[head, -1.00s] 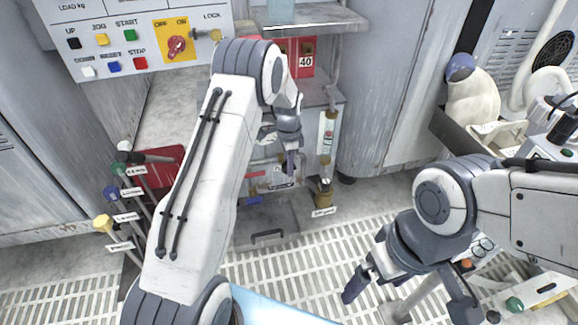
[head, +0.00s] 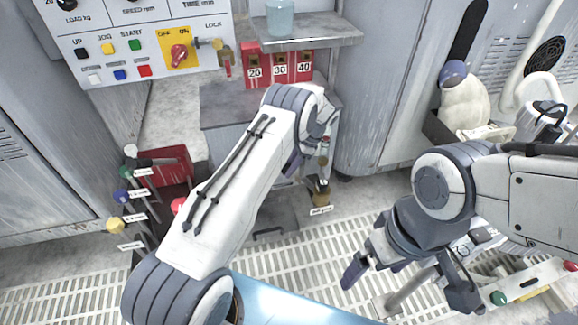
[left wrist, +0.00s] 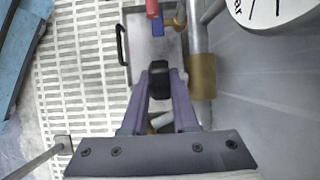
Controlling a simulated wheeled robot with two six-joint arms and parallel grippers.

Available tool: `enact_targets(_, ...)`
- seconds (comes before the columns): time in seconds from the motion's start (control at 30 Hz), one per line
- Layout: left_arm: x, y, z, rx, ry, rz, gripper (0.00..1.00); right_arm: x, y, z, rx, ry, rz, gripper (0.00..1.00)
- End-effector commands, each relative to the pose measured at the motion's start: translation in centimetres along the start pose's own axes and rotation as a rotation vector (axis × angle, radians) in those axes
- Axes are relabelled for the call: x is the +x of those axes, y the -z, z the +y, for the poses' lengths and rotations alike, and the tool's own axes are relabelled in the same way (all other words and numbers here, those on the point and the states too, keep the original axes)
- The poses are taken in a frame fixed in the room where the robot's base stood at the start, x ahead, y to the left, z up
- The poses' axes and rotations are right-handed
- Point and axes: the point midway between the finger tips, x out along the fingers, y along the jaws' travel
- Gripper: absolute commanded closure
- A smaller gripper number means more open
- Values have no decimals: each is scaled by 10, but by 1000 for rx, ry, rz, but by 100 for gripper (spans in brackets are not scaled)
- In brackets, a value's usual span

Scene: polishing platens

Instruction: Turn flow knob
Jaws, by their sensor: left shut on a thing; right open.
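My left gripper (left wrist: 163,85) is shut on a black knob (left wrist: 168,78), which shows between its two purple fingers in the left wrist view. In the head view my left gripper (head: 293,162) is beside the pipework under the cabinet shelf, and my wrist hides the knob and most of the flow tube. A brass valve body (head: 320,192) with a white tag (head: 321,210) shows just below right of it. My right gripper (head: 408,285) is open and empty over the grated floor, at the lower right.
A round gauge (left wrist: 275,8) and a vertical pipe with a brass fitting (left wrist: 201,76) stand close right of my left gripper. A control panel (head: 140,40) is at upper left. Floor grating (head: 300,250) is clear in front.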

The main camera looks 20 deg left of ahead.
Motion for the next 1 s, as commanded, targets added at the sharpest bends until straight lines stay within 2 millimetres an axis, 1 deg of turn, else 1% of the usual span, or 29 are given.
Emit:
enact_targets(0.1,1,2,0,0,2,-48,100,6,0,0,0,0,0,0)
enact_targets(0.3,0,2,0,0,1,-93,100,9,-1,1,0,0,0,0)
enact_targets(0.73,0,2,0,1,0,-100,100,9,0,1,0,0,0,0)
enact_targets(0.77,-1,2,0,1,0,-100,61,9,0,1,0,0,0,0)
enact_targets(1.0,0,1,0,0,0,-100,60,9,0,1,0,0,0,0)
